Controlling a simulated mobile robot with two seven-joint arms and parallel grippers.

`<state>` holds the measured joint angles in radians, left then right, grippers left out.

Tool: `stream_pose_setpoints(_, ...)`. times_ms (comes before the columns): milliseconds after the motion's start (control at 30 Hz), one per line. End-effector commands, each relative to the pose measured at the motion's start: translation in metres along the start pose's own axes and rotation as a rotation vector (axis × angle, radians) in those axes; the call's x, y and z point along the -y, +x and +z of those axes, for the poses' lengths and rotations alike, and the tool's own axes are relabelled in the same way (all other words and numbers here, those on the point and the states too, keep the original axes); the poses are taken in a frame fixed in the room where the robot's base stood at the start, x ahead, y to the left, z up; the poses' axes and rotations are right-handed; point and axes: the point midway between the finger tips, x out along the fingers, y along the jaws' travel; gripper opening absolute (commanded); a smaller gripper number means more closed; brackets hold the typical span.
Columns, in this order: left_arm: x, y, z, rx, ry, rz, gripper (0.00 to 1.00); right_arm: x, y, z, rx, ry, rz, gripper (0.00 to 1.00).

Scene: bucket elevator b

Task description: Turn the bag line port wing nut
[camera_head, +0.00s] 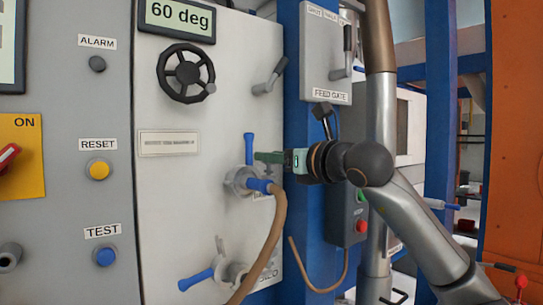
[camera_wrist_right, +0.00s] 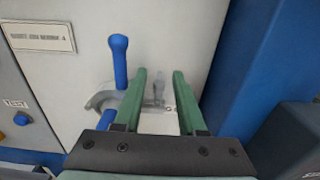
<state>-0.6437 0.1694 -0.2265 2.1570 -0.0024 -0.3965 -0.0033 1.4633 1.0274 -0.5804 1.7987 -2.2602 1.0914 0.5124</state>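A port with a grey clamp (camera_head: 236,181) and an upright blue handle (camera_head: 249,150) sits on the pale panel, with a tan hose (camera_head: 272,235) running down from its blue end. In the right wrist view the clamp (camera_wrist_right: 103,99) and blue handle (camera_wrist_right: 119,60) lie left of the fingers. A small grey piece (camera_wrist_right: 159,88), which looks like the wing nut, shows between the fingers. My right gripper (camera_head: 268,157) is at the port's upper right; the wrist view shows its green fingers (camera_wrist_right: 160,95) apart, with no clear contact. My left gripper is out of view.
A second port with a blue handle (camera_head: 195,280) is below. A black handwheel (camera_head: 186,73) and grey lever (camera_head: 270,77) are above. A blue post (camera_head: 300,225) and a box with buttons (camera_head: 349,215) stand close on the right.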

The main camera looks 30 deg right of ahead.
Motion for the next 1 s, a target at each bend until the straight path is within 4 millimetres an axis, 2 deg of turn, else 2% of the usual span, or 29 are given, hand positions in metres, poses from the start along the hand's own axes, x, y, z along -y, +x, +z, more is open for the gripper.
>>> stream_pose_setpoints(267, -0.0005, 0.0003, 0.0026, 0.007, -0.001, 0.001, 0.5, -0.0004, 0.0, 0.0001, 0.0, 0.0, 0.0, 0.39)
stream_pose_setpoints(600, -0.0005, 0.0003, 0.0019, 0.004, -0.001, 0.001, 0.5, -0.0003, -0.0001, 0.0001, 0.0, 0.0, 0.0, 0.01)
stream_pose_setpoints(1000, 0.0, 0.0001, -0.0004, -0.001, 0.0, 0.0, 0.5, -0.0003, 0.0, 0.0, 0.0, 0.0, 0.0, 0.0)
